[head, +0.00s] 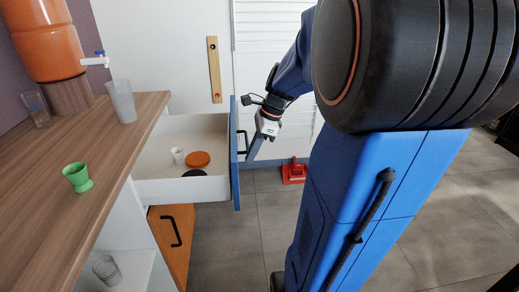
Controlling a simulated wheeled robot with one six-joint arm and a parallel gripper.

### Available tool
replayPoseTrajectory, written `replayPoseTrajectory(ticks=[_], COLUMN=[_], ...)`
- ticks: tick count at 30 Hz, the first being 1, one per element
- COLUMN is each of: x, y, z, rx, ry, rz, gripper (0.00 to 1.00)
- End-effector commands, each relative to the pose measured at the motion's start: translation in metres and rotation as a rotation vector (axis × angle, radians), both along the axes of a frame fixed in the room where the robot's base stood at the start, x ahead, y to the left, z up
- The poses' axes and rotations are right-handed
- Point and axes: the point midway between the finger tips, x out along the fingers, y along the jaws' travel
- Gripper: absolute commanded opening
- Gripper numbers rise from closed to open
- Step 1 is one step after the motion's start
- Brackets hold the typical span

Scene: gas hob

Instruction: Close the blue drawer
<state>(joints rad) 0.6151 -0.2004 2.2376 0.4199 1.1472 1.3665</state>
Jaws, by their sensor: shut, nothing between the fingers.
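The blue drawer stands pulled out from the counter, its blue front (235,160) seen nearly edge-on and its white box (160,188) open to view. A black handle shows on the outer side of the front. Inside the drawer are a white cup (178,155), an orange round object (197,160) and a dark round object (194,173). My gripper (253,152) is shut and empty, pointing down just right of the blue front, close to the handle. I cannot tell whether it touches the front or handle.
The wooden counter (85,150) at left holds a green cup (78,176), a frosted tumbler (122,101), a glass and an orange dispenser (45,40). A red object (294,172) lies on the open floor.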

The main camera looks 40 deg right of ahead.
Motion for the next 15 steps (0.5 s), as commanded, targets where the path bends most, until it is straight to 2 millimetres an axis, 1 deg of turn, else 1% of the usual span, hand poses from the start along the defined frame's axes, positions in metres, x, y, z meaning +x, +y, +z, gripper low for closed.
replayPoseTrajectory(ticks=[1, 6, 15], x=[0.003, 0.009, 0.011], y=[0.005, 0.013, 0.017], z=[0.0, 0.0, 0.0], rx=[0.0, 0.0, 0.0], ry=[0.001, 0.0, 0.0], rz=[0.004, 0.001, -0.001], gripper=[0.0, 0.0, 0.0])
